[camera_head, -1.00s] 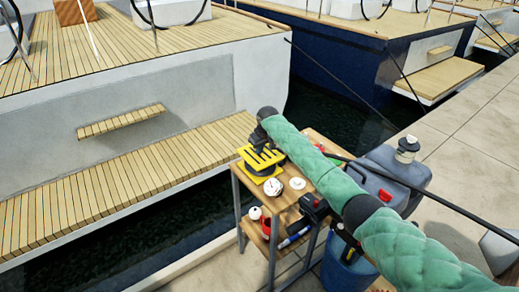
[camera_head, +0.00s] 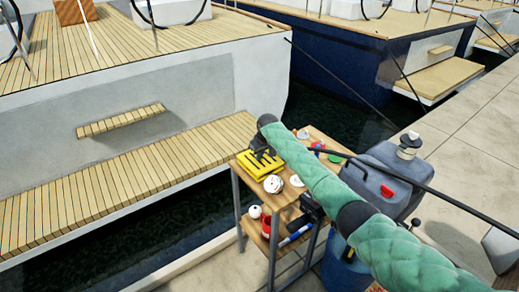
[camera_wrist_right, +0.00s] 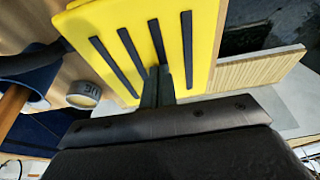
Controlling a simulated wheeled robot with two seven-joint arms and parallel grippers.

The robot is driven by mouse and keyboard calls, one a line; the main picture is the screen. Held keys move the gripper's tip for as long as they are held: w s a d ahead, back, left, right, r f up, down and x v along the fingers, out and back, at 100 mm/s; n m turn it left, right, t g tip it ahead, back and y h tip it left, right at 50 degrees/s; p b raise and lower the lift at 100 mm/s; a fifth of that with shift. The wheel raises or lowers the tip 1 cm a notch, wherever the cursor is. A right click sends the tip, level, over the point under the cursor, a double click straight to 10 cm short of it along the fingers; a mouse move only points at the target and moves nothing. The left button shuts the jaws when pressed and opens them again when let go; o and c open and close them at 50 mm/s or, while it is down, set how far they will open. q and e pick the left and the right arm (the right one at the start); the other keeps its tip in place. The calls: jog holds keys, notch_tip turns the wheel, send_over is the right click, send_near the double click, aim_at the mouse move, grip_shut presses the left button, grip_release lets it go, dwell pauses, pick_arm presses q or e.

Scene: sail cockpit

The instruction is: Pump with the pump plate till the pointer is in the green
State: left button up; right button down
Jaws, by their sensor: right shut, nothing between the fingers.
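A round white thing (camera_head: 274,184) beside the plate may be the gauge; no pointer or green zone is readable. My left gripper is out of view.
The wooden stand (camera_head: 321,140) also bears a white disc (camera_head: 297,181) and small red and green items. A grey canister (camera_head: 385,179) stands right of it, a blue bucket (camera_head: 345,266) below. Dark water and a boat's wooden step (camera_head: 120,190) lie left.

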notch_tip(320, 180, up, 2)
jog(key=shift+p, duration=0.75)
jog(key=shift+r+p, duration=0.55)
jog(key=shift+r, duration=0.3)
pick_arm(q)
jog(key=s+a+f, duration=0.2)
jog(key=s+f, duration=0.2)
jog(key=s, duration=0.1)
pick_arm(e)
jog(key=shift+r, duration=0.15)
jog(key=shift+b+v, duration=0.55)
jog(key=shift+v, duration=0.45)
jog(key=shift+d+r, duration=0.1)
jog(key=shift+r, duration=0.25)
notch_tip(320, 180, up, 5)
jog(key=b, duration=0.2)
send_over(261, 161)
jog(key=s, duration=0.1)
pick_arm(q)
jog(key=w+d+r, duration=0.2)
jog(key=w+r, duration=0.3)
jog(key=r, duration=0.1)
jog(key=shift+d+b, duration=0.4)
pick_arm(e)
jog(key=shift+s+d+r, duration=0.15)
jog(key=shift+d+r, duration=0.15)
jog(key=shift+r, duration=0.2)
jog(key=shift+s+d+r, duration=0.15)
jog(key=shift+d+r, duration=0.1)
jog(key=shift+r, duration=0.25)
